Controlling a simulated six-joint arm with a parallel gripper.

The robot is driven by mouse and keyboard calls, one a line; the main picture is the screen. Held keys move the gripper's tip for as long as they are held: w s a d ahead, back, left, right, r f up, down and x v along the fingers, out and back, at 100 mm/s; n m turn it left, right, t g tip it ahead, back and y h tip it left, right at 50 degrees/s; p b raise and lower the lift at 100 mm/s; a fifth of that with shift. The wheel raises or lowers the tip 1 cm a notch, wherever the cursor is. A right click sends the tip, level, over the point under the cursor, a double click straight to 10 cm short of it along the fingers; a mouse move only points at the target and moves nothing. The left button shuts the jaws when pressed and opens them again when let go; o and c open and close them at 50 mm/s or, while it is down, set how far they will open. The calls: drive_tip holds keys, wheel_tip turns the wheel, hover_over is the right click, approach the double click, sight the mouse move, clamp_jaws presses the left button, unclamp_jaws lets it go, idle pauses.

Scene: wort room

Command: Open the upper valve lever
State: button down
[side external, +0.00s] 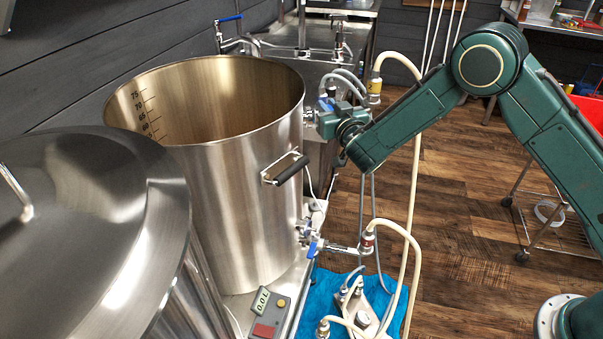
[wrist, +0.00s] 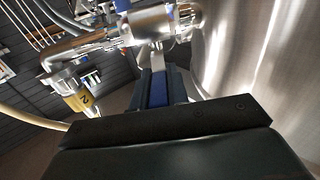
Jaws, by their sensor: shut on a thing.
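The upper valve (wrist: 150,24) is a silver fitting on the side of the large steel kettle (side external: 215,190). Its blue lever (wrist: 158,90) runs between my two dark fingers in the wrist view. My gripper (wrist: 160,85) is shut on this lever. In the side view my gripper (side external: 327,112) is at the upper valve, on the kettle's right side, and it hides most of the lever. The lever's exact angle is hard to tell there.
A lower valve with a blue lever (side external: 314,247) sits below the kettle handle (side external: 290,170). A cream hose with a yellow fitting (side external: 375,88) hangs right of my gripper; the fitting (wrist: 78,98) is left in the wrist view. A lidded vessel (side external: 90,210) stands at front left.

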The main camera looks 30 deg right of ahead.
drive_tip(key=shift+d+f+n+y, duration=0.1)
drive_tip(key=shift+d+n+y, duration=0.2)
drive_tip(key=shift+y, duration=0.35)
drive_tip(key=shift+d+f+n+y, duration=0.1)
drive_tip(key=shift+n+y, duration=0.3)
drive_tip(key=shift+y, duration=0.25)
drive_tip(key=shift+r+y, duration=0.15)
drive_tip(key=shift+y, duration=0.15)
drive_tip(key=c, duration=1.4)
unclamp_jaws()
drive_tip(key=shift+o, duration=0.2)
drive_tip(key=shift+s, duration=0.15)
drive_tip(key=s, duration=0.7)
drive_tip(key=shift+s, duration=0.15)
